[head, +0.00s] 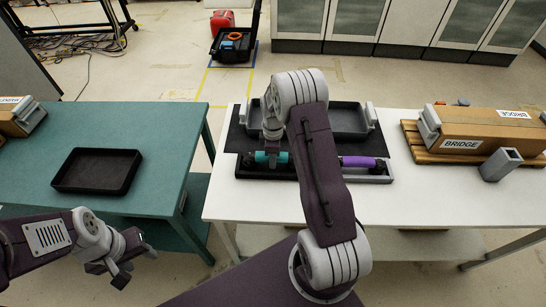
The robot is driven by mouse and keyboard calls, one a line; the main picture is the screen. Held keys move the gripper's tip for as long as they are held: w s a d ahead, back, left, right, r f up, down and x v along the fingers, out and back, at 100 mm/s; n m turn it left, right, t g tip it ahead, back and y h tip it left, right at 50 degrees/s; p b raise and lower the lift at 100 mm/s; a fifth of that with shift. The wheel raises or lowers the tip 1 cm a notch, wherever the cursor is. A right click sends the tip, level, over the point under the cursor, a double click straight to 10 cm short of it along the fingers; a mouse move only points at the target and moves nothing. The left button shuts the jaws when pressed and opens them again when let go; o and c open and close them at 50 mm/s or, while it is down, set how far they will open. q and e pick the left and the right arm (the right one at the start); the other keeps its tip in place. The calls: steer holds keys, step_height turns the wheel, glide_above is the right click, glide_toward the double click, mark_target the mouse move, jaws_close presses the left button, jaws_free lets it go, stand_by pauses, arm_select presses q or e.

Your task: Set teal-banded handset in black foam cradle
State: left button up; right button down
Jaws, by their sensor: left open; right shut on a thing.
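The teal-banded handset (262,157) is on the white table, low over the left part of a dark strip in a grey-edged holder (381,179). My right gripper (273,152) comes down from above and is shut on it. My arm hides the handset's right part, and I cannot tell whether it touches the strip. A shallow black open tray (72,186) lies empty on the teal table. I cannot tell for certain which of these black things is the foam cradle. My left gripper (122,268) is open and empty in front of the teal table.
A purple-banded handset (358,162) lies at the right of the holder. A grey bin (348,122) stands behind on a dark mat. A cardboard box marked BRIDGE (480,129) sits on a pallet at the right, beside a grey square tube (500,164). A gap separates the tables.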

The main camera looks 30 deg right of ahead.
steer(key=shift+f+b, duration=0.4)
steer(key=shift+f, duration=0.2)
steer(key=c, duration=1.3)
jaws_free()
step_height(320, 180, up, 11)
steer(key=p, duration=0.9)
steer(key=shift+r, duration=0.1)
